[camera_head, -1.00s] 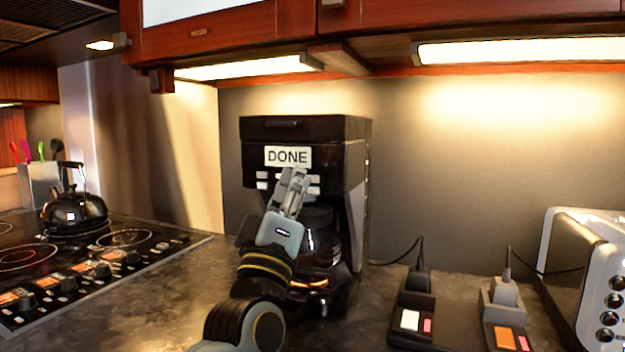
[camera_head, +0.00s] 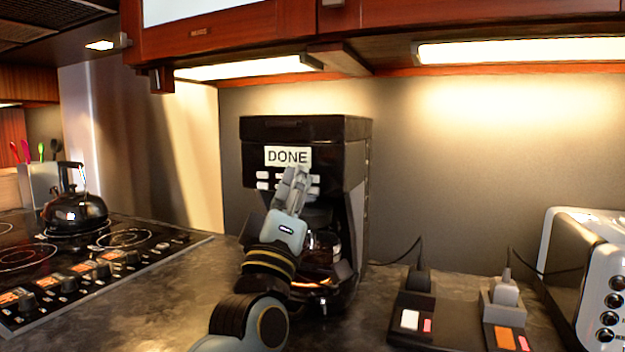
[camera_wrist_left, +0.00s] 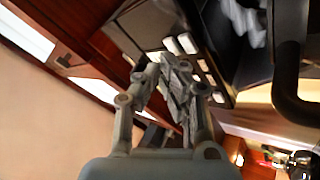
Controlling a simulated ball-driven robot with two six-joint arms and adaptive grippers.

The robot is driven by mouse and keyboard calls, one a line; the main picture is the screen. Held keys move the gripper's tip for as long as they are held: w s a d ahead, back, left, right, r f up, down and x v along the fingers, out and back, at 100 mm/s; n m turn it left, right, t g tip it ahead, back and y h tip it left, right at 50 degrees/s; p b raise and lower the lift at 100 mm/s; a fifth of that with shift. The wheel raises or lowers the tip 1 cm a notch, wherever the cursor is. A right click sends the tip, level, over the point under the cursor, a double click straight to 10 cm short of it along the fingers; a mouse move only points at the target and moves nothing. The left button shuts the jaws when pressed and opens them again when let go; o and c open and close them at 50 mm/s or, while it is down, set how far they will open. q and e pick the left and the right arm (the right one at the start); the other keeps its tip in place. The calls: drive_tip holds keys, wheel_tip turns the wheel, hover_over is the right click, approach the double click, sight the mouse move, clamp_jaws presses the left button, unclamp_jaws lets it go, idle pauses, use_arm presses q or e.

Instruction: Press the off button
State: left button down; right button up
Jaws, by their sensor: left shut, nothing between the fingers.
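The black coffee maker (camera_head: 268,136) stands on the counter against the back wall, with a lit display reading DONE (camera_head: 288,156). Below the display is a panel of small pale buttons (camera_head: 262,180); the buttons also show in the left wrist view (camera_wrist_left: 186,43). I cannot read any label on them. My left gripper (camera_head: 297,172) is shut and empty, with its fingertips at the button panel, covering some buttons. I cannot tell whether the tips touch a button. The gripper also shows in the left wrist view (camera_wrist_left: 172,66). My right gripper is not in view.
A glass carafe (camera_head: 325,245) sits inside the coffee maker, close behind my gripper. A stove (camera_head: 75,280) with a black kettle (camera_head: 75,212) is at left. Cabinets hang above.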

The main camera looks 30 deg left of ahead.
use_arm(q)
drive_tip(key=shift+w, duration=0.3)
idle(0.5)
drive_tip(key=shift+s, duration=0.75)
drive_tip(key=shift+s, duration=0.1)
drive_tip(key=s, duration=0.4)
drive_tip(key=shift+s+d+p, duration=0.2)
drive_tip(key=shift+s+p, duration=0.15)
drive_tip(key=shift+s, duration=0.05)
idle(0.3)
